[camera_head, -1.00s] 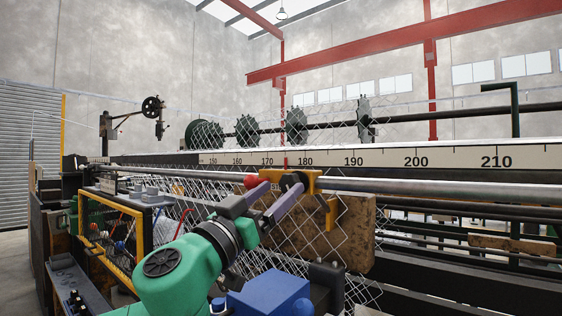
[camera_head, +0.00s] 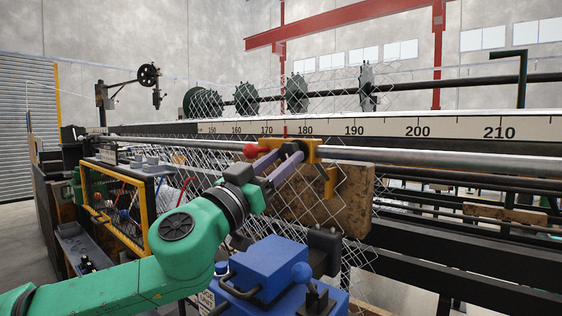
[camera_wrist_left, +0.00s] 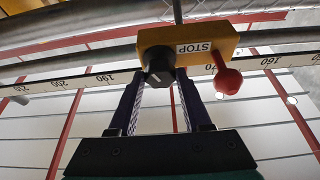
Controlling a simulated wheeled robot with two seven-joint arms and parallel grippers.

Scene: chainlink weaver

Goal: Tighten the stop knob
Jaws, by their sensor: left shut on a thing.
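The stop is a yellow block (camera_head: 311,150) on the steel rail, with a red ball (camera_head: 257,151) on its left side. In the left wrist view the block (camera_wrist_left: 218,39) bears a STOP label, and the red ball (camera_wrist_left: 228,81) hangs to the right. The black stop knob (camera_wrist_left: 158,71) sticks out of the block, with a pale line on its face. My left gripper (camera_head: 284,152) reaches up to the block from the front. Its two fingers (camera_wrist_left: 158,82) are on either side of the knob and shut on it. My right gripper is not in view.
A scale (camera_head: 450,128) runs behind the rail; the stop is near 170 to 180. Chain-link mesh (camera_head: 210,165) and a wooden board (camera_head: 350,210) lie close behind and below the gripper. A blue box (camera_head: 268,270) stands in front, below the gripper.

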